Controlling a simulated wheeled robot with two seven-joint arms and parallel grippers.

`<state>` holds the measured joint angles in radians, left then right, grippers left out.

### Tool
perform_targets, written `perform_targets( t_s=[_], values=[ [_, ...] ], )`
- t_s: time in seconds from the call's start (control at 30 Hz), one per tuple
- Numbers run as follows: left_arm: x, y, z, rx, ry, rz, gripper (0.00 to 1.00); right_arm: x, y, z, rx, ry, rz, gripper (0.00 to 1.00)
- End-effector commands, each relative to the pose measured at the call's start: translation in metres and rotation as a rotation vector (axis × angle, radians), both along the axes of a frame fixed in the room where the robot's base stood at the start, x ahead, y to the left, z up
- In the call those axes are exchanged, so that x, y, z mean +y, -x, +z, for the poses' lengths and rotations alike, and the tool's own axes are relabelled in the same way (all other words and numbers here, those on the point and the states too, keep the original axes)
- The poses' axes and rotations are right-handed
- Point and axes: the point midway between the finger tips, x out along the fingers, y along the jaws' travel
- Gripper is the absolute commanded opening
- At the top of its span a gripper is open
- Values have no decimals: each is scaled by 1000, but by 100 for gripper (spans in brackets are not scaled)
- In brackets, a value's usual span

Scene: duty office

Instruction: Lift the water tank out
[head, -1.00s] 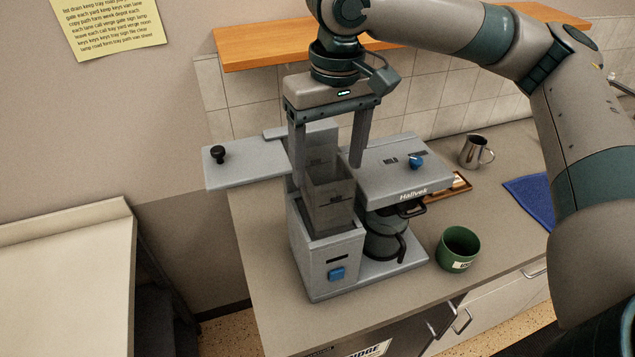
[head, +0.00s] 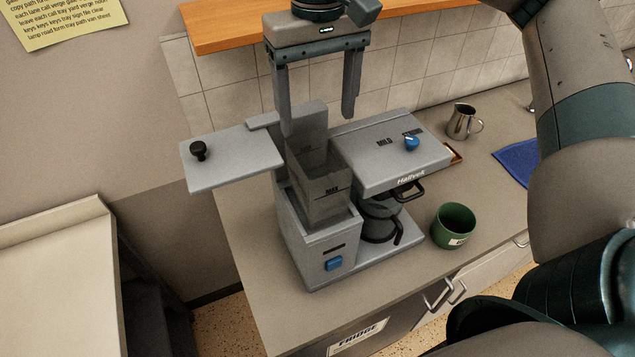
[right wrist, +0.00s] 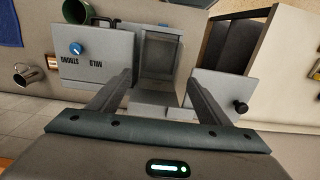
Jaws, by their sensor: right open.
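The water tank (head: 322,190) is a translucent grey open-topped box with a MAX mark. It stands upright in the left housing of the grey coffee machine (head: 318,242), its upper part showing above the housing and its lower part hidden inside. My right gripper (head: 318,124) is open and empty, fingers pointing down, above the tank and apart from it. In the right wrist view the tank (right wrist: 160,52) lies beyond and between the two fingertips (right wrist: 158,80). The machine's grey lid (head: 232,160) with a black knob sticks out to the left. My left gripper is not in view.
A glass carafe (head: 378,224) sits in the machine under the brewing head (head: 385,152). A green mug (head: 453,227) stands to the right, a metal jug (head: 462,122) behind it. A blue cloth (head: 512,163) lies farther right. A wooden shelf (head: 222,28) is on the wall.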

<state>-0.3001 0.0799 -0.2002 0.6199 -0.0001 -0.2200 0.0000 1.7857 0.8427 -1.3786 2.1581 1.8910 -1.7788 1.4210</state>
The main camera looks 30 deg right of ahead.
Motion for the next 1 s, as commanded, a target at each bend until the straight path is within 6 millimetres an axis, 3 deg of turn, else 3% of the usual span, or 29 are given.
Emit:
perform_targets(
  t_s=[0.33, 0.5, 0.73, 1.0],
  values=[
    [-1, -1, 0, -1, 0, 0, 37, -1, 1, -53, 4, 2, 1, 71],
    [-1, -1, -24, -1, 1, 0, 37, 0, 1, -89, 2, 1, 1, 71],
    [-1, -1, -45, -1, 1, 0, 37, 0, 0, -106, 0, 1, 1, 71],
    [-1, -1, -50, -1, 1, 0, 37, 0, 0, -110, 0, 0, 1, 71]
  ],
)
